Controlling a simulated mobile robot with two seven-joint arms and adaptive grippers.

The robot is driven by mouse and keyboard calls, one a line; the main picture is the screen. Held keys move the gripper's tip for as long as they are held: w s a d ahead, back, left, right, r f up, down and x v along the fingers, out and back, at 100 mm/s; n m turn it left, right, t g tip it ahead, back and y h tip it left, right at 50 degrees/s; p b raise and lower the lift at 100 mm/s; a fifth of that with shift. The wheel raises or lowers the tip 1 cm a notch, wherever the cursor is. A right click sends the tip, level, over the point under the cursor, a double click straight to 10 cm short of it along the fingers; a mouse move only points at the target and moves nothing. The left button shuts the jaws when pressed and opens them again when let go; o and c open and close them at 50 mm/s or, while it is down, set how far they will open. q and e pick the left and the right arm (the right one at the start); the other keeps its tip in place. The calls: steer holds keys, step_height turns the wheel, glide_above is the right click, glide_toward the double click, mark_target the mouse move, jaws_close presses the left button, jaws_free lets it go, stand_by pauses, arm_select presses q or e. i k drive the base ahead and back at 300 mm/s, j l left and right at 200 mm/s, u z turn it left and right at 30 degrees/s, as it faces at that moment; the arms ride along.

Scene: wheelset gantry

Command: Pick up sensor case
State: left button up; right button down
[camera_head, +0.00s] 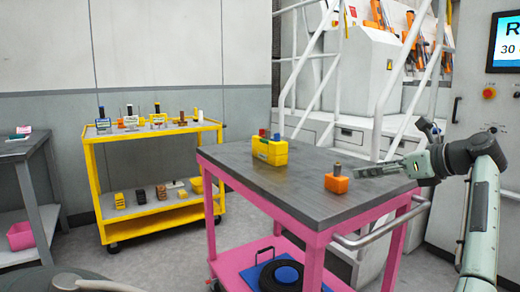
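A yellow box-shaped case (269,152) with red, blue and green parts on top stands upright on the grey top of the pink cart (285,190). Which object is the sensor case is not labelled. A small orange block (337,184) with a dark cylinder on it sits on the same top, nearer the right edge. My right gripper (362,171) comes in from the right, just beside and above the orange block and apart from the yellow case. Its fingers are seen edge-on, so their opening is unclear. My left gripper is out of view.
The cart has a metal handle (380,229) at its right end and a black round item (281,275) on its lower shelf. A yellow trolley (152,137) with several small items stands at the back left. A grey table (24,147) is far left. White stair rails (388,75) rise behind.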

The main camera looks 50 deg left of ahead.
mark_target(275, 154)
steer(key=j, duration=0.95)
steer(key=i+j, duration=0.1)
steer(key=j, duration=0.85)
